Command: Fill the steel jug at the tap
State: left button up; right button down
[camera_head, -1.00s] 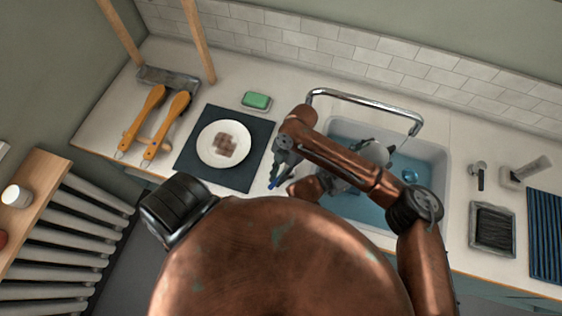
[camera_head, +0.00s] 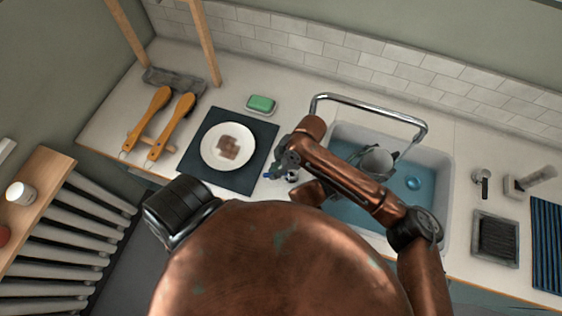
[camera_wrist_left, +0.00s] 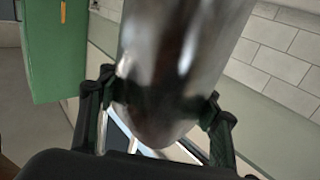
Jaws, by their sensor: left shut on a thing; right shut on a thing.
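The steel jug (camera_head: 377,161) is over the sink (camera_head: 440,165), with its round mouth towards the head camera. My left gripper (camera_wrist_left: 155,105) is shut around the jug; its shiny wall (camera_wrist_left: 185,45) fills the middle of the left wrist view. The chrome tap (camera_head: 370,103) arches over the sink, its spout end a little above and right of the jug in the picture. My right gripper (camera_head: 281,170) is left of the sink, shut on a small, mostly hidden thing with a blue part. The tap's base is hidden behind my right arm.
A white plate (camera_head: 228,146) with brown pieces stands on a dark mat (camera_head: 245,180). Green soap (camera_head: 261,104) lies behind it. Orange-handled tools (camera_head: 172,126) are at the left. A dark square tray (camera_head: 495,239) and a blue ribbed mat (camera_head: 547,245) are at the right.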

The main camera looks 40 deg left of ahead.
aim_at(288, 172)
dwell(0.5)
jog(key=c, duration=1.9)
grip_release()
jog(key=shift+c, duration=0.2)
jog(key=v, duration=1.2)
